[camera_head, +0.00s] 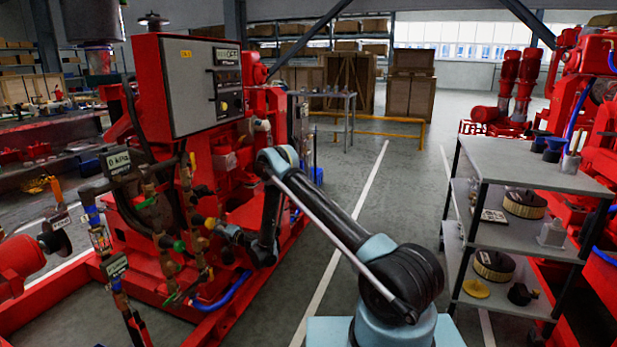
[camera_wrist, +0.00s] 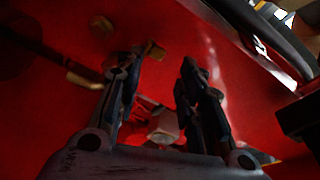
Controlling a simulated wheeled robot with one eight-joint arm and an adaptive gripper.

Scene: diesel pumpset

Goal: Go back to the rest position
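My gripper (camera_wrist: 162,64) shows in the wrist view with its two dark fingers apart and nothing between them. Behind the fingers is a red surface of the pumpset, with brass-coloured fittings (camera_wrist: 155,50) close to the left fingertip. In the head view my arm reaches out to the left and bends down at its elbow. There my gripper (camera_head: 218,227) is small, close to the pipes and valves (camera_head: 170,240) on the front of the red diesel pumpset (camera_head: 150,85). I cannot tell whether the fingers touch anything.
A grey shelf trolley (camera_head: 530,165) with filters and small parts stands at the right. Grey floor (camera_head: 375,200) with white lines lies open between it and the pumpset. A yellow rail (camera_head: 385,128) and wooden crates (camera_head: 350,80) are farther back. A dark hose (camera_wrist: 265,35) crosses the wrist view's upper right.

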